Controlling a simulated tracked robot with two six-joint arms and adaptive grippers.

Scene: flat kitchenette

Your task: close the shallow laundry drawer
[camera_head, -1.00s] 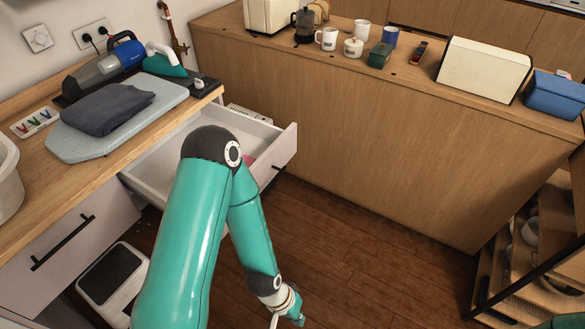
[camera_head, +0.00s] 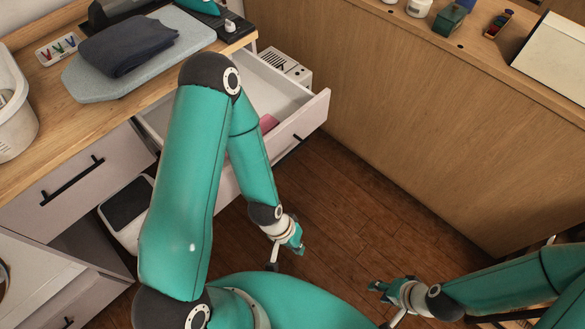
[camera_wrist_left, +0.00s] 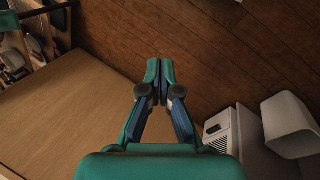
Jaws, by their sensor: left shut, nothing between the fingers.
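The white shallow drawer (camera_head: 318,112) under the wooden counter stands pulled out in the head view. Its front has a dark bar handle (camera_head: 290,150), and a small pink item (camera_head: 268,123) lies inside. My left arm crosses in front of the drawer and hides part of its inside and front. My left gripper (camera_head: 298,247) is below and in front of the drawer front, over the floor, apart from the handle. Its fingers are together and empty in the left wrist view (camera_wrist_left: 154,75). My right gripper (camera_head: 374,287) is at the lower right, away from the drawer; its opening is unclear.
A folded dark cloth (camera_head: 127,45) lies on a pale ironing board (camera_head: 85,87) on the counter. A white vented unit (camera_head: 285,66) stands behind the drawer. A white bin (camera_head: 125,205) stands below the counter. A wooden counter (camera_head: 430,110) bounds the right; bare floor (camera_head: 350,200) lies between.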

